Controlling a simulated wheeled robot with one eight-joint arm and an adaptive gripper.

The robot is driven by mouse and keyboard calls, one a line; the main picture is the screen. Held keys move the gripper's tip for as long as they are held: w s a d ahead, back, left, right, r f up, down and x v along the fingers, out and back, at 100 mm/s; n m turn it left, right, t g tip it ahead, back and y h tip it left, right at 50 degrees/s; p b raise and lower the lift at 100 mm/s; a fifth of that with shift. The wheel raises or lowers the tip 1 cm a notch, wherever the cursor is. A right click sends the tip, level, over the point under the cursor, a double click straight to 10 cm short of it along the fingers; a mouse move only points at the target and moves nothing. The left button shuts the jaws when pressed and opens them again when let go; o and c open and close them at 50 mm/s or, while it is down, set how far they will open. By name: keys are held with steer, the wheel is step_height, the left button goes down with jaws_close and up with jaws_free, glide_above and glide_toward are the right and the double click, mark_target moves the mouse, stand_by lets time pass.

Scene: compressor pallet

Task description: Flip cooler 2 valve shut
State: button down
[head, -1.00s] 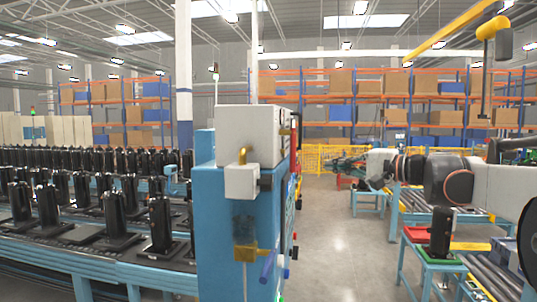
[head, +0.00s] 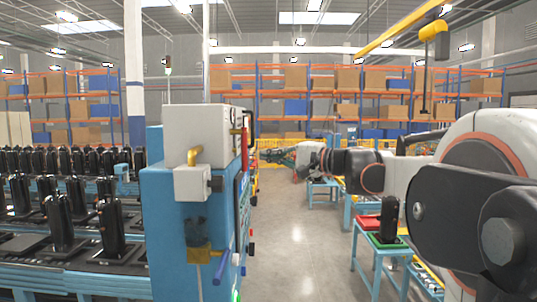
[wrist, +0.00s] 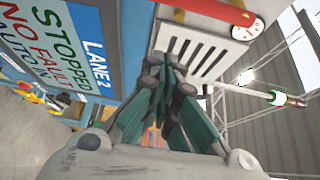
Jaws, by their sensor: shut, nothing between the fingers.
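My gripper (head: 280,156) is at the end of my outstretched arm, just right of the blue cabinet (head: 172,235) in the head view. In the wrist view my gripper (wrist: 172,62) has its dark green fingers together, with nothing held. The fingertips are in front of a white slotted panel (wrist: 196,50). A red pipe (wrist: 205,10) with a yellow part (wrist: 179,14) and a round gauge (wrist: 248,27) runs above them. I cannot tell which part is the cooler 2 valve; no label for it is readable.
A sign reading LANE 2 (wrist: 95,50) and a status board (wrist: 40,45) are on the left in the wrist view. A blue handle (head: 222,267) sticks out of the cabinet. A small table (head: 372,243) holds a black part at right. Floor (head: 297,250) between is clear.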

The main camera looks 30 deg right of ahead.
mark_target(244, 149)
steer(key=a+p, duration=0.1)
steer(key=a, duration=0.3)
steer(key=shift+w+a+p, duration=0.2)
steer(key=shift+p, duration=0.1)
stand_by(0.5)
steer(key=shift+s+a+m, duration=0.1)
steer(key=shift+s+m, duration=0.15)
steer(key=shift+m, duration=0.05)
steer(key=shift+f+g, duration=0.1)
steer(key=shift+g, duration=0.3)
